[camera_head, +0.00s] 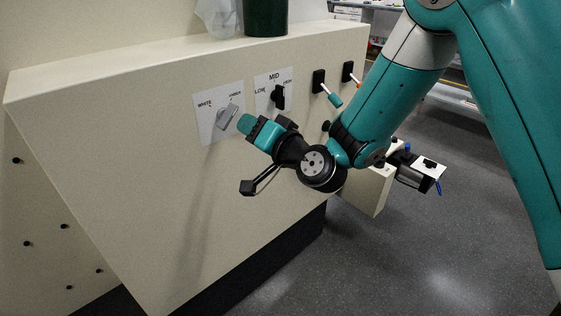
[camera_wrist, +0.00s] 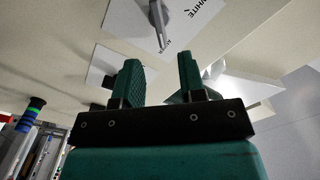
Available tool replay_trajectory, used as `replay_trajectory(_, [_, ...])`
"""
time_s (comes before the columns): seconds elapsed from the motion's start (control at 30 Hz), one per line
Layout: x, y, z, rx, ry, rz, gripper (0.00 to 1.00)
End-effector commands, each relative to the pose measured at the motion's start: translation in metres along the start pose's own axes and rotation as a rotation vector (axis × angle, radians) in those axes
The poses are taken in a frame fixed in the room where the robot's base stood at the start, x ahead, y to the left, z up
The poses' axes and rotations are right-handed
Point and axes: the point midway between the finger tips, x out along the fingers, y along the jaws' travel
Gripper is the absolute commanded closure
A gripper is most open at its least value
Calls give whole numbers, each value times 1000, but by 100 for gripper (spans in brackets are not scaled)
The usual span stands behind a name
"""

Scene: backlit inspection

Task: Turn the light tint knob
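The light tint knob (camera_head: 228,114) is a grey lever-shaped knob on a white card marked WHITE and a smaller second label, on the cream panel's sloping face. In the wrist view the knob (camera_wrist: 158,22) sits at the top, beyond my fingertips, with the WHITE label to its right. My gripper (camera_head: 260,126) is just right of and below the knob in the head view, near the panel. In the wrist view its two green fingers (camera_wrist: 160,72) stand apart with nothing between them. The knob appears clear of the fingers; exact depth is hard to tell.
A black knob (camera_head: 278,97) on a card marked LOW and MID sits close above my gripper. Two black switch plates (camera_head: 319,82) with levers are further right. A dark green container (camera_head: 265,16) and a clear bag (camera_head: 219,18) stand on the panel's top ledge.

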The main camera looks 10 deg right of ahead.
Motion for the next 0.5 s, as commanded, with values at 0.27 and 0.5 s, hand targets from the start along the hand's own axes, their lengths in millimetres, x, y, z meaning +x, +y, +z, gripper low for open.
replay_trajectory(0.27, [-53,6,4,0,3,0,63])
replay_trajectory(0.5, [-81,2,2,-1,0,0,63])
